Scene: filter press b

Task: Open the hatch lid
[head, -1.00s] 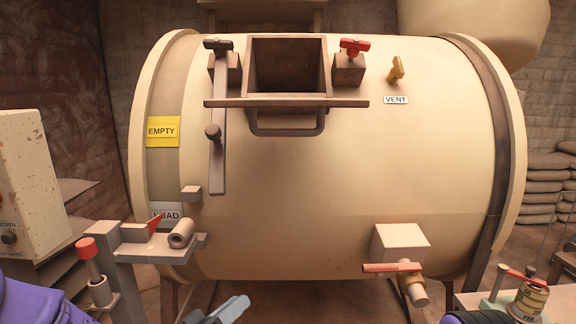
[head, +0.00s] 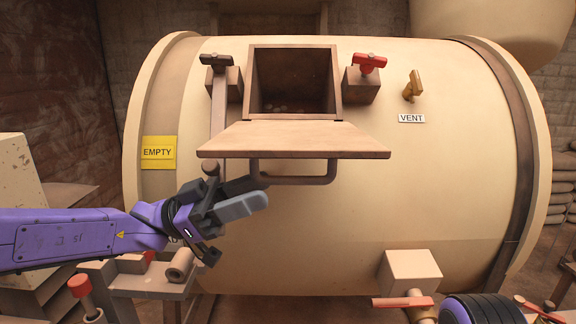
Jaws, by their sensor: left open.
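The hatch lid (head: 290,138) is a flat brown plate standing out from the front edge of the square hatch opening (head: 291,80) on top of the cream drum. Its upper face shows, and the opening is uncovered, with a few small pale bits inside. A U-shaped handle (head: 318,178) hangs below the lid. My left gripper (head: 266,191) is open and empty, with its fingertips just below the handle's lower left corner. I cannot tell if they touch it. My right gripper is not in view; a purple and black part of mine shows at the bottom right.
A long lever (head: 218,112) runs down left of the hatch, partly behind my gripper. A red-handled knob (head: 369,63) and a yellow vent handle (head: 412,86) stand to the right. A red-handled valve (head: 403,301) is low right. The drum's middle front is clear.

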